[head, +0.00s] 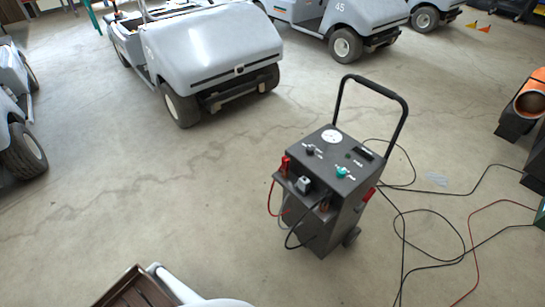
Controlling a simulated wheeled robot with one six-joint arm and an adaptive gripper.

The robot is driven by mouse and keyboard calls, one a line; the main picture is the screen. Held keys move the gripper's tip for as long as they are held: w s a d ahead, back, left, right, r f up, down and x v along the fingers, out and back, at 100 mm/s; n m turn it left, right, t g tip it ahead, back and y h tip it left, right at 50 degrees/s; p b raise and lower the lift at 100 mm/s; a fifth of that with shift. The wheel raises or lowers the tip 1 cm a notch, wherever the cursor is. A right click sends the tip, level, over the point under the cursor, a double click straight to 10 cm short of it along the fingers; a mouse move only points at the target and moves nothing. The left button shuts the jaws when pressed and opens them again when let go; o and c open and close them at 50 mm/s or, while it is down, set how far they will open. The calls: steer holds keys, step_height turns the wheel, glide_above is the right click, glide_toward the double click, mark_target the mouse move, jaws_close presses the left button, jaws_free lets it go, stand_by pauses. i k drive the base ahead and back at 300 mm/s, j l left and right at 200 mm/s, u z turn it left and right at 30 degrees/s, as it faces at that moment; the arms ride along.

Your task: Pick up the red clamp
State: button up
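A red clamp (285,165) stands upright at the left front edge of a dark wheeled charger (318,230). A red cable hangs from it down the charger's front. Another small red part (369,194) shows on the charger's right side; I cannot tell what it is. My gripper is not visible. A white rounded piece at the bottom edge may be part of my arm.
The charger has a tall black handle (388,92). Black and red cables (476,262) lie on the floor to its right. Grey carts (212,50) stand behind. A brown tray-like thing (133,290) is at the bottom. The floor left of the charger is clear.

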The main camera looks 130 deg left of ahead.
mark_target(285, 165)
steer(key=u, duration=3.1)
steer(key=k+l+z, duration=0.1)
steer(key=z, duration=2.95)
steer(key=u, duration=3.05)
